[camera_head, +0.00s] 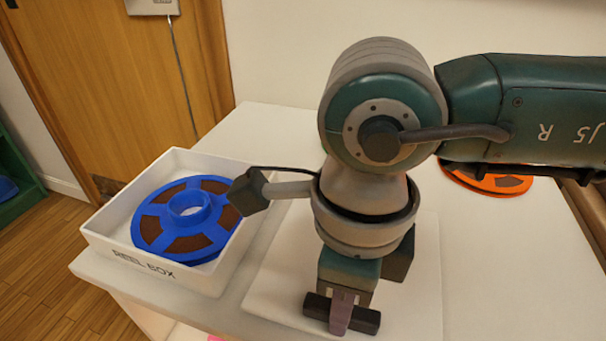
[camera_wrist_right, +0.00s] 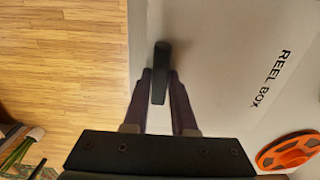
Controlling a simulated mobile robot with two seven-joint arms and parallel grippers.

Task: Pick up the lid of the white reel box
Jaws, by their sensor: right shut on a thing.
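The lid (camera_head: 275,285) is a flat white panel on the white table, right of the open box. The lid also shows in the right wrist view (camera_wrist_right: 225,85), with the words REEL BOX on it. Its dark bar handle (camera_wrist_right: 160,72) stands between my right fingers, which are shut on it. In the head view my right gripper (camera_head: 341,315) points down at the dark handle (camera_head: 370,320). I cannot tell whether the lid touches the table. The white reel box (camera_head: 112,252) is open and holds a blue reel (camera_head: 187,212). My left gripper is not in view.
An orange reel (camera_head: 490,182) lies on the white table (camera_head: 510,260), partly behind my right arm. The table's front edge is near the lid. A wooden door (camera_head: 110,80) and wood floor (camera_head: 40,255) are at the left. The table's right side looks mostly clear.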

